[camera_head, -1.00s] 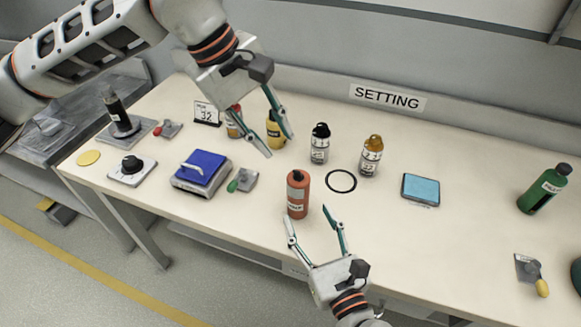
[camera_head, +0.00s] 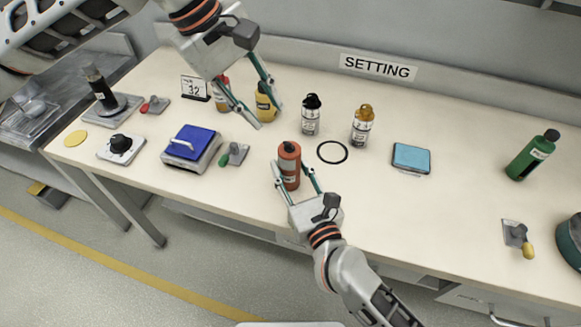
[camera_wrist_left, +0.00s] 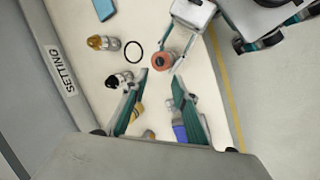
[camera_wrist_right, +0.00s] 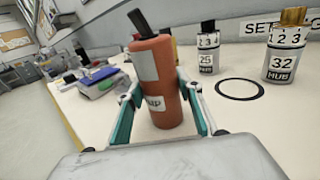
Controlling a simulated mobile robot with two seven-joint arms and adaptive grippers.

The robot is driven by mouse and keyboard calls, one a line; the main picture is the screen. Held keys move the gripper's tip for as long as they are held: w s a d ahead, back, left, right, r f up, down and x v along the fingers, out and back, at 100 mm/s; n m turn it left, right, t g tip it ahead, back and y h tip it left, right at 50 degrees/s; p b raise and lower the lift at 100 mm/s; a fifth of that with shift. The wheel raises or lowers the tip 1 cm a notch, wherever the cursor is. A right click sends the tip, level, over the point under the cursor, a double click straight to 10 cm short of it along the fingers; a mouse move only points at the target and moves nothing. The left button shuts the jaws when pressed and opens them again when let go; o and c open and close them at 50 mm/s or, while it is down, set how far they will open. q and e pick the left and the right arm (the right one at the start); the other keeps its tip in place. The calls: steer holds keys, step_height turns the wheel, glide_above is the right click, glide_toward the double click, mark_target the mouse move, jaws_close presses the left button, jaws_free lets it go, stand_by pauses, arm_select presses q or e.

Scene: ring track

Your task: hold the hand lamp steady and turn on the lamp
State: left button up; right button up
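An orange-red cylinder (camera_head: 289,168) with a pale label and a dark top stands upright near the table's front edge; it looks like the hand lamp. It also shows in the right wrist view (camera_wrist_right: 155,80) and from above in the left wrist view (camera_wrist_left: 163,60). My right gripper (camera_head: 290,167) has one finger on each side of it; the fingers look apart, and I cannot tell whether either touches. My left gripper (camera_head: 269,106) is open and empty above the table, behind and left of the cylinder, in front of a yellow bottle (camera_head: 264,102).
Two numbered canisters, black-topped (camera_head: 311,118) and gold-topped (camera_head: 362,128), stand behind the cylinder near a black ring (camera_head: 332,141). A blue-topped box (camera_head: 192,148) and a green-handled switch (camera_head: 235,154) are to the left. A card reads 32 (camera_head: 195,88).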

steer(key=c, duration=0.5)
arm_select(q)
steer(key=shift+f, duration=0.1)
jaws_close()
arm_select(e)
steer(key=shift+c, duration=0.2)
arm_select(q)
steer(key=s+a+f+n+g+h, duration=0.2)
steer(key=s+f+n+g+h, duration=0.25)
steer(key=f+n+g, duration=0.3)
steer(key=w+a+f+n+t+h, duration=0.2)
steer(key=w+a+f+n+h, duration=0.1)
steer(key=a+f+n+h, duration=0.4)
steer(key=shift+a+n+t+h, duration=0.45)
steer(key=shift+n+h, duration=1)
steer(key=shift+n, duration=2.3)
